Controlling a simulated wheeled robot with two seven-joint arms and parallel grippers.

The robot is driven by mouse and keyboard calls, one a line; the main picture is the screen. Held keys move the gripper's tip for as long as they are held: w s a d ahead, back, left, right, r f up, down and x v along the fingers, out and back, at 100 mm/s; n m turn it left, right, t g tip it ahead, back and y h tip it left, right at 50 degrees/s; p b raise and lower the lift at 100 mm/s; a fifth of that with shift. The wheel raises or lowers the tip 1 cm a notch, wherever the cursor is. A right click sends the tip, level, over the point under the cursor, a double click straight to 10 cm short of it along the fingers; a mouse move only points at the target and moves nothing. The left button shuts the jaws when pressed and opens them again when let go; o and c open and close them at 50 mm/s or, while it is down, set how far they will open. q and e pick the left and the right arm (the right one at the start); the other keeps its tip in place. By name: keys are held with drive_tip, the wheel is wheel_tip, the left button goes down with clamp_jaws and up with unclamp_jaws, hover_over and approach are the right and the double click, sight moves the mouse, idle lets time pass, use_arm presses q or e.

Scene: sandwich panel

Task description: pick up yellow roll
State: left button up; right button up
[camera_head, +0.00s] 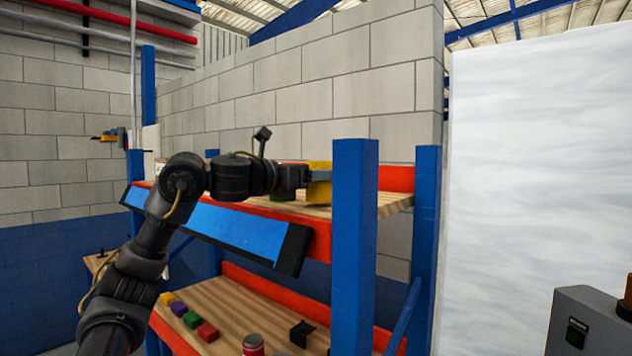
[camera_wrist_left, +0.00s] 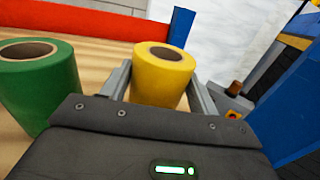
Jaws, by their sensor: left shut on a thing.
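The yellow roll (camera_wrist_left: 160,78) stands between the two fingers of my left gripper (camera_wrist_left: 158,92) in the left wrist view. The fingers are shut on its sides. In the head view the yellow roll (camera_head: 319,184) shows at the tip of my left gripper (camera_head: 306,178), over the upper wooden shelf (camera_head: 393,203) and partly behind a blue post. I cannot tell whether its base touches the shelf. My right gripper is in neither view.
A green roll (camera_wrist_left: 38,82) stands left of the yellow one in the wrist view. A blue rack post (camera_head: 353,250) is close on the right. The lower shelf (camera_head: 238,296) holds several coloured blocks, a red can (camera_head: 253,346) and a black part (camera_head: 301,333).

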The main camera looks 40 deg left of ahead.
use_arm(q)
drive_tip(key=s+a+r, duration=0.9)
drive_tip(key=s+r, duration=0.1)
drive_tip(key=r, duration=0.2)
drive_tip(key=shift+s+a, duration=0.15)
drive_tip(key=shift+s, duration=0.05)
